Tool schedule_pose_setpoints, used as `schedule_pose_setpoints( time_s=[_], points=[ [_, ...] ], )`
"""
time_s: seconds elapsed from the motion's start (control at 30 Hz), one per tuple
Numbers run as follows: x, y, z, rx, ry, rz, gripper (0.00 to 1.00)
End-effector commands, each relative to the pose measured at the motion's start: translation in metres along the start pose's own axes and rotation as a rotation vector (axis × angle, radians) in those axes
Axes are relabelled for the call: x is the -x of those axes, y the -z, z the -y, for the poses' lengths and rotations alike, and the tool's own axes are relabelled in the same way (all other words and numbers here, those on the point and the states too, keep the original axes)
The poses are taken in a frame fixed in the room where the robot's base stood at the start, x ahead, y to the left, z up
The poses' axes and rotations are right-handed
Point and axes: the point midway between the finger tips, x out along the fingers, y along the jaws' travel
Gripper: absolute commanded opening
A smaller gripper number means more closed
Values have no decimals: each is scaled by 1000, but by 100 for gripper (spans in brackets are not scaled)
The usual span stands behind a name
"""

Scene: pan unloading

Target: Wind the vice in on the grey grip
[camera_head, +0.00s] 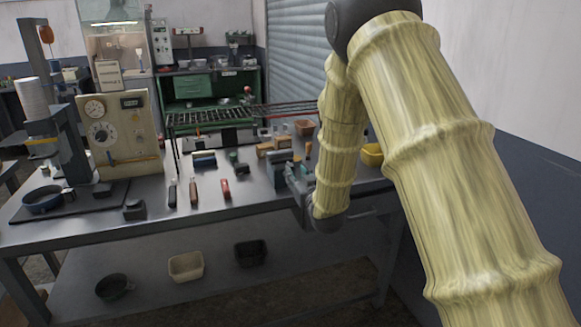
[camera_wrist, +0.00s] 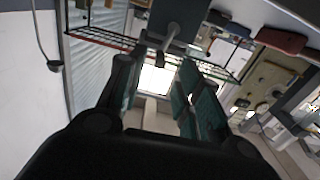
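A grey block-like body that looks like the vice (camera_wrist: 182,18) is at the top of the wrist view, with a short grey rod (camera_wrist: 171,42) sticking out of it towards my fingers. In the head view the vice (camera_head: 279,160) is a dark grey block on the bench, right of centre. My gripper (camera_wrist: 165,62) is open, with teal pads on its two fingers and a gap between them. The rod end is near the fingertips; I cannot tell if it touches. In the head view my gripper (camera_head: 293,178) is right beside the vice, partly hiding it. I cannot tell which part is the grey grip.
Hand tools, including a red-handled one (camera_head: 225,188), lie left of the vice. Wooden blocks (camera_head: 275,147) and a wire rack (camera_head: 205,118) stand behind. A dial machine (camera_head: 120,130) stands left. The bench front is mostly clear.

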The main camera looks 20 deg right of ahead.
Motion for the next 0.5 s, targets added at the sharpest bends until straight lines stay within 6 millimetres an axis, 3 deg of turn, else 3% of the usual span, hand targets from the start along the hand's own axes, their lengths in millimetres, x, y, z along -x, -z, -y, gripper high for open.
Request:
schedule_pose_setpoints(
  time_s=[0.2,0.5],
  points=[
    [-36,1,0,0,0,-1,35],
    [-64,0,0,-1,-1,1,35]
  ],
)
